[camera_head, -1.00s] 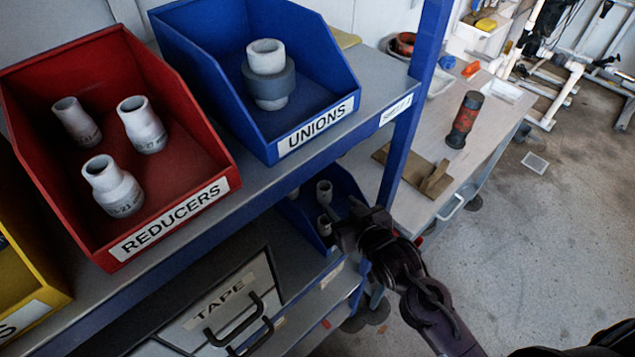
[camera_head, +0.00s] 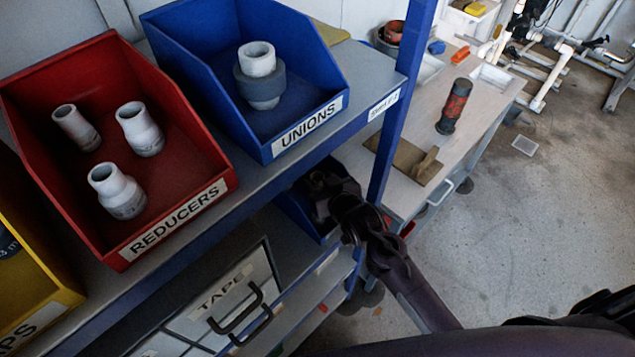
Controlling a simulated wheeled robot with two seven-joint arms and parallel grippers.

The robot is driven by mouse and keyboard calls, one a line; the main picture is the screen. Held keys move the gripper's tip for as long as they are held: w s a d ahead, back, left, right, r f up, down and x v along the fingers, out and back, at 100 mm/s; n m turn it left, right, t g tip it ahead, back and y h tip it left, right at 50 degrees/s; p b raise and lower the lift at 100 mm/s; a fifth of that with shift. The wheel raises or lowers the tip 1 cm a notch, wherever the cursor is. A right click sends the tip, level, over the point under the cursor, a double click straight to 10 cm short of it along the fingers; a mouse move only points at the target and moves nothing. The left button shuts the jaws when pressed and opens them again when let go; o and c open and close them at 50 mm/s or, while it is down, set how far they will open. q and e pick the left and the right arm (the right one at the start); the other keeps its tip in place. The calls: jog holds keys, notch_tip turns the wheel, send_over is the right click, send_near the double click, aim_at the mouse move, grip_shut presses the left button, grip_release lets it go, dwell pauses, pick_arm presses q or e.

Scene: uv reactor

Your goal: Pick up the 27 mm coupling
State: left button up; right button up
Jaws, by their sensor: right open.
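The lower blue bin (camera_head: 296,212) stands on the shelf below the unions and reducers. My right gripper (camera_head: 322,188) reaches into the opening over this bin, and the arm comes in from the lower right. The gripper is open, and its fingertips are dark and hard to make out against the shadow. The grey fittings inside the lower bin are hidden behind the gripper, so I cannot tell which is the 27 mm coupling or whether the fingers touch one. My left gripper is not in view.
The upper shelf holds a red reducers bin (camera_head: 183,187) with grey fittings and a blue unions bin (camera_head: 190,75) with one union. A blue shelf post (camera_head: 393,130) stands close right of my gripper. A tape drawer (camera_head: 205,312) is below. A workbench (camera_head: 428,112) lies behind.

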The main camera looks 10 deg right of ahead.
jog(key=shift+c, duration=0.2)
jog(key=c, duration=0.7)
jog(key=shift+r, duration=0.1)
